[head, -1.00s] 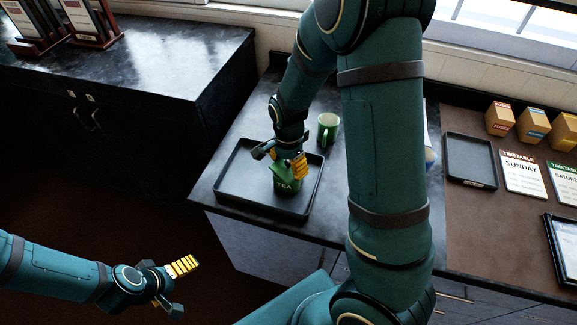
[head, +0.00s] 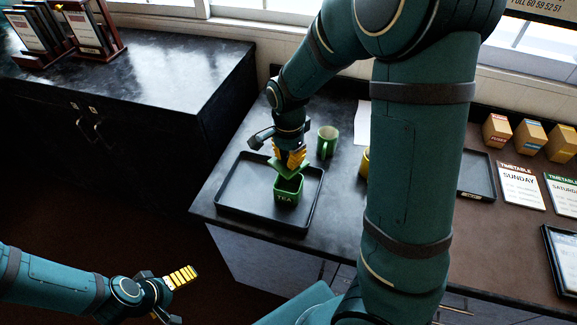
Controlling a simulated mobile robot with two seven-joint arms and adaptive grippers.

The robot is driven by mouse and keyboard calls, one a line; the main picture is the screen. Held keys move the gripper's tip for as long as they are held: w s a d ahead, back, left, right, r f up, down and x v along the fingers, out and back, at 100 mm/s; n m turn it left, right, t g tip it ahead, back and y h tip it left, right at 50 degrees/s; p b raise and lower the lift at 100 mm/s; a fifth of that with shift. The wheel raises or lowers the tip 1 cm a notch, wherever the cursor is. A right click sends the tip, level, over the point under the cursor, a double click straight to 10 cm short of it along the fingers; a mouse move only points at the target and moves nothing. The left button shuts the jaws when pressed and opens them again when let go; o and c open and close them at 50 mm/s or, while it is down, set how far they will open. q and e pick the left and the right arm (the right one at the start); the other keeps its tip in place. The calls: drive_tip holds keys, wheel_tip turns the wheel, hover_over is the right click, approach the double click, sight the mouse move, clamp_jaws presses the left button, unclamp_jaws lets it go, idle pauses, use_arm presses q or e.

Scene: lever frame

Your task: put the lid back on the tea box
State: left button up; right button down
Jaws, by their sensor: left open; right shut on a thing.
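The tea box (head: 287,194) is green, marked TEA, and stands upright on the black tray (head: 232,205). Its top is open and part of the dark inside shows. My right gripper (head: 291,159) is shut on the green lid (head: 281,168), which is tilted over the rear of the box opening. I cannot tell whether the lid touches the rim. The fingers hide part of the lid. My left gripper (head: 178,297) is open and empty, low at the left, well away from the counter.
A green mug (head: 327,141) stands behind the tray at its right. A yellow object (head: 364,163) is partly hidden by my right arm. Timetable cards, small boxes (head: 497,129) and another black tray (head: 477,176) are at the right. The tray's left part is clear.

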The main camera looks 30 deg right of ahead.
sight(288, 170)
drive_tip(key=shift+r, duration=0.6)
drive_tip(key=shift+d+f+p, duration=0.1)
drive_tip(key=shift+f+p, duration=0.3)
drive_tip(key=shift+f, duration=0.55)
drive_tip(key=shift+f, duration=0.15)
drive_tip(key=shift+f+b, duration=1.45)
drive_tip(key=shift+f, duration=0.7)
drive_tip(key=shift+f+b, duration=0.75)
drive_tip(key=shift+f, duration=0.2)
drive_tip(key=shift+f+b, duration=0.2)
drive_tip(key=shift+b, duration=0.25)
drive_tip(key=shift+c, duration=2)
unclamp_jaws()
